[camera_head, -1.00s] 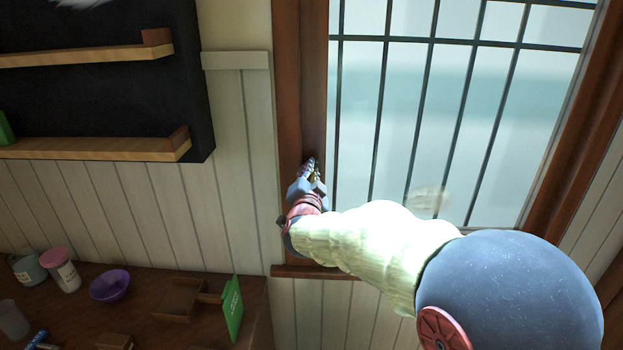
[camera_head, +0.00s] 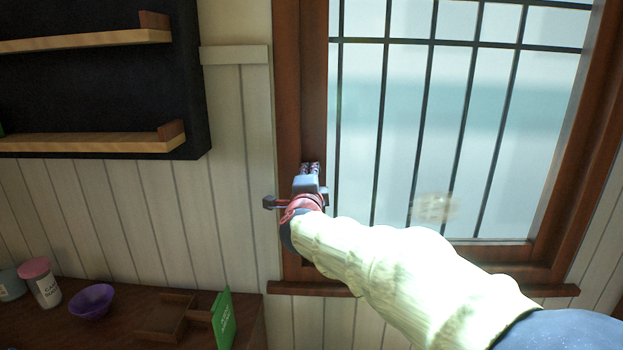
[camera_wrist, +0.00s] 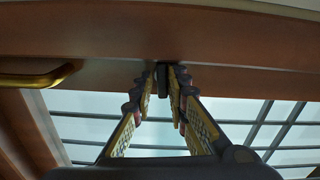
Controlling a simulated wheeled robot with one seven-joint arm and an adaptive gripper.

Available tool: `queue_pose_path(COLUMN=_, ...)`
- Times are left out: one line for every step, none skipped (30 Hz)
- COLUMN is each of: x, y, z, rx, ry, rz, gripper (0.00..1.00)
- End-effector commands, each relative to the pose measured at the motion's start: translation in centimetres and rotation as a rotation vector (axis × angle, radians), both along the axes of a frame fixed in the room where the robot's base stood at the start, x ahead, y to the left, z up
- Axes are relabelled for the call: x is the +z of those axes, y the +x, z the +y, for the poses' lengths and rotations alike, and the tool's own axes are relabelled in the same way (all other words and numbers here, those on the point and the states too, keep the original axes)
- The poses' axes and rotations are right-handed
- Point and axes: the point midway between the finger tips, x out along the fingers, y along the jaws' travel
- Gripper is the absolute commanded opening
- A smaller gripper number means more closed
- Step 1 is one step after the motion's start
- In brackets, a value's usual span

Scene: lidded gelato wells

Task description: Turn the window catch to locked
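The window catch (camera_wrist: 162,75) shows in the wrist view as a small dark upright piece against the brown window frame. My gripper (camera_wrist: 163,82) has its two padded fingers closed in on either side of it, with the catch between the fingertips. Its contact with the pads is partly hidden. In the head view my gripper (camera_head: 310,167) is at the left upright of the window frame (camera_head: 301,90), fingers pointing up the picture. The catch itself is hidden there by the gripper.
A brass handle (camera_wrist: 38,79) is on the frame at left in the wrist view. The barred glass (camera_head: 455,120) lies right of my gripper. A dark shelf (camera_head: 90,142) hangs at left. Below it, a counter holds a purple bowl (camera_head: 92,301), a jar (camera_head: 40,284) and a green card (camera_head: 223,319).

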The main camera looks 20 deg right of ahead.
Motion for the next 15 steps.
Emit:
queue_pose_path(x=0.19, y=0.0, z=0.01, rx=0.0, ry=-0.001, rz=-0.001, gripper=0.19)
queue_pose_path(x=0.22, y=0.0, z=0.01, rx=0.0, ry=-0.001, rz=-0.001, gripper=0.21)
queue_pose_path(x=0.24, y=0.0, z=0.0, rx=0.0, ry=-0.001, rz=-0.001, gripper=0.23)
queue_pose_path(x=0.26, y=0.0, z=0.01, rx=0.0, ry=-0.002, rz=-0.002, gripper=0.25)
queue_pose_path(x=0.26, y=0.0, z=0.0, rx=0.0, ry=-0.002, rz=-0.002, gripper=0.26)
queue_pose_path(x=0.27, y=0.0, z=0.0, rx=0.0, ry=-0.003, rz=-0.001, gripper=0.29)
queue_pose_path(x=0.28, y=0.0, z=-0.01, rx=-0.001, ry=-0.003, rz=-0.001, gripper=0.3)
queue_pose_path(x=0.28, y=0.0, z=-0.01, rx=-0.001, ry=-0.003, rz=-0.001, gripper=0.3)
queue_pose_path(x=0.29, y=0.0, z=-0.01, rx=-0.001, ry=-0.003, rz=-0.001, gripper=0.3)
queue_pose_path(x=0.29, y=-0.01, z=-0.02, rx=-0.001, ry=-0.003, rz=-0.001, gripper=0.3)
queue_pose_path(x=0.29, y=-0.01, z=-0.02, rx=-0.001, ry=-0.003, rz=-0.002, gripper=0.3)
queue_pose_path(x=0.3, y=-0.01, z=-0.02, rx=-0.001, ry=-0.003, rz=-0.002, gripper=0.3)
queue_pose_path(x=0.3, y=-0.01, z=-0.02, rx=-0.001, ry=-0.003, rz=-0.002, gripper=0.3)
queue_pose_path(x=0.3, y=-0.01, z=-0.02, rx=-0.001, ry=-0.003, rz=-0.002, gripper=0.3)
queue_pose_path(x=0.31, y=-0.04, z=-0.01, rx=-0.001, ry=-0.003, rz=-0.002, gripper=0.3)
